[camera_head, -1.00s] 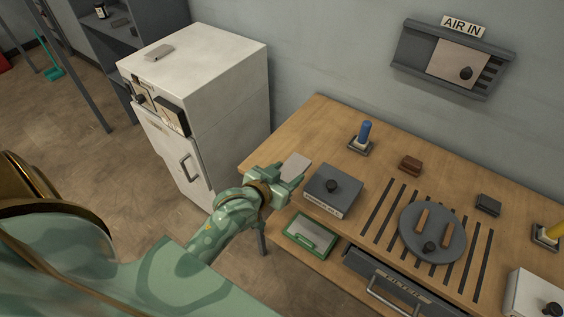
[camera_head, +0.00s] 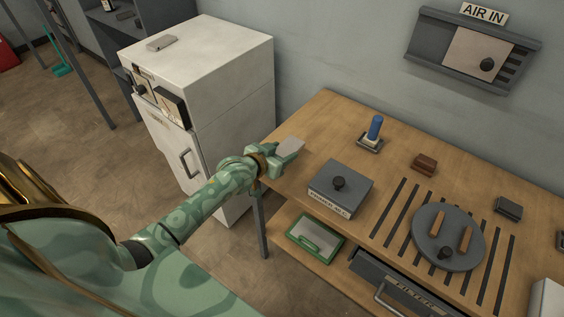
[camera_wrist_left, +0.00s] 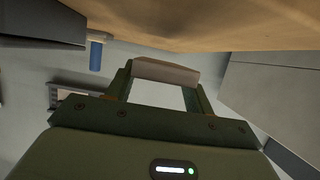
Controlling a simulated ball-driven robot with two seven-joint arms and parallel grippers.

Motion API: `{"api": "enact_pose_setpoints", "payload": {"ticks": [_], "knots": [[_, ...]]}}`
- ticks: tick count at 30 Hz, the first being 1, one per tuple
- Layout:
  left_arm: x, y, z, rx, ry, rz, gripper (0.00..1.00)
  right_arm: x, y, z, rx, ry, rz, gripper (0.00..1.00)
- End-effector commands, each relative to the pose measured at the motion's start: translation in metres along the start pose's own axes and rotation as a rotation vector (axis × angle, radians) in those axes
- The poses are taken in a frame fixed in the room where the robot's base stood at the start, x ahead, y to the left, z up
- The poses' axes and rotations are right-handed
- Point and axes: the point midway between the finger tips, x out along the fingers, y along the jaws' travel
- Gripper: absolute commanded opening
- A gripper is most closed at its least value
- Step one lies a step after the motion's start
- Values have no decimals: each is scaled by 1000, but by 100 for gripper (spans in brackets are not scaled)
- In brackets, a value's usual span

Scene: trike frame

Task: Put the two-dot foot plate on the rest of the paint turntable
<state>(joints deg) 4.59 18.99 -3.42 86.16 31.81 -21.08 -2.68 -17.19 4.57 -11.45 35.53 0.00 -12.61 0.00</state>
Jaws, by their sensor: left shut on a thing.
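My left gripper (camera_head: 277,157) is shut on a thin pale grey-brown plate (camera_head: 290,146). It holds the plate by the table's back-left edge, beside the white cabinet. The plate also shows between the fingertips in the left wrist view (camera_wrist_left: 165,72). I cannot make out any dots on it. The paint turntable (camera_head: 425,241), a round dark grey disc, is on the right part of the table, well apart from the gripper. Its rest is two short wooden bars (camera_head: 465,239), with nothing on them. A dark knob (camera_head: 446,253) is at its front. My right gripper is not in view.
A grey box with a knob (camera_head: 328,188) stands between gripper and turntable. Behind are a blue cylinder on a base (camera_head: 375,128), a brown block (camera_head: 424,163) and a dark block (camera_head: 508,208). A green-framed tray (camera_head: 316,238) lies on the lower shelf. The white cabinet (camera_head: 235,70) is close left.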

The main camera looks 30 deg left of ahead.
Motion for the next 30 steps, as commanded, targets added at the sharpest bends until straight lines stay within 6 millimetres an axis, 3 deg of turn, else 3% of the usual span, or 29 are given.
{"api": "enact_pose_setpoints", "payload": {"ticks": [9,22,23,25,30], "knots": [[20,-8,30,0,1,-1,22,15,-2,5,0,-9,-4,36],[22,-8,35,2,2,-1,22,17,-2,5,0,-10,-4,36],[22,-8,36,2,0,-1,55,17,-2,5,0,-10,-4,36],[22,-8,36,2,0,-1,74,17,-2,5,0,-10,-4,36],[22,-8,36,1,0,-1,74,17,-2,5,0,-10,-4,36]]}}
